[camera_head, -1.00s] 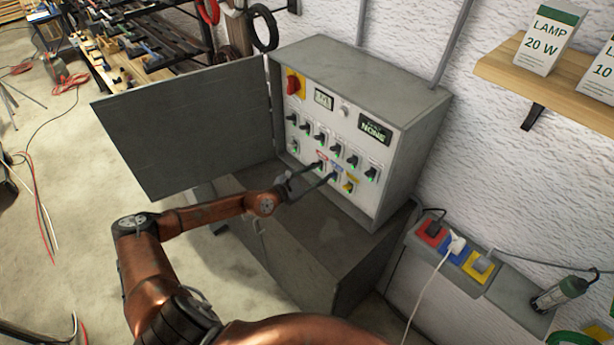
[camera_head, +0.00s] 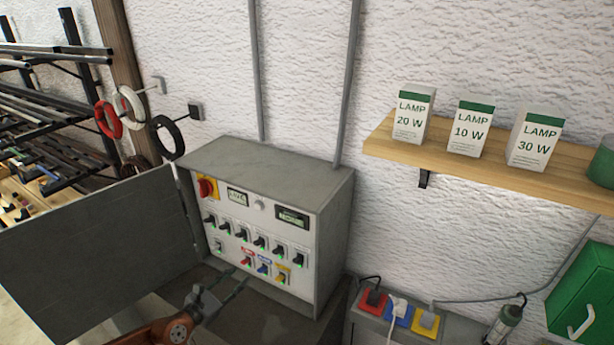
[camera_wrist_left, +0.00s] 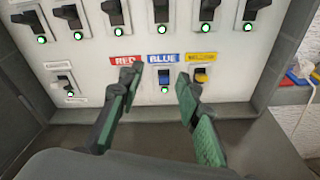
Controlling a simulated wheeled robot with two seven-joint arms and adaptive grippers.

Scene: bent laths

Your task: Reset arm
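My left gripper (camera_head: 235,282) is in front of the lower part of the grey control box (camera_head: 266,155), with its arm coming from below. In the left wrist view its two dark green fingers (camera_wrist_left: 158,80) are spread apart with nothing between them. They point at the row with the RED, BLUE and YELLOW labels. The blue switch (camera_wrist_left: 164,76) shows between the fingertips, the left fingertip covers the red switch, and the yellow switch (camera_wrist_left: 202,75) is beside the right fingertip. My right gripper is not in view.
The box's open door (camera_head: 95,250) stands at the left. Red, blue and yellow sockets (camera_head: 373,301) with plugs are right of the box. A wooden shelf (camera_head: 480,168) with lamp boxes (camera_head: 470,128) hangs above right. A green cabinet (camera_head: 585,290) is at the right edge.

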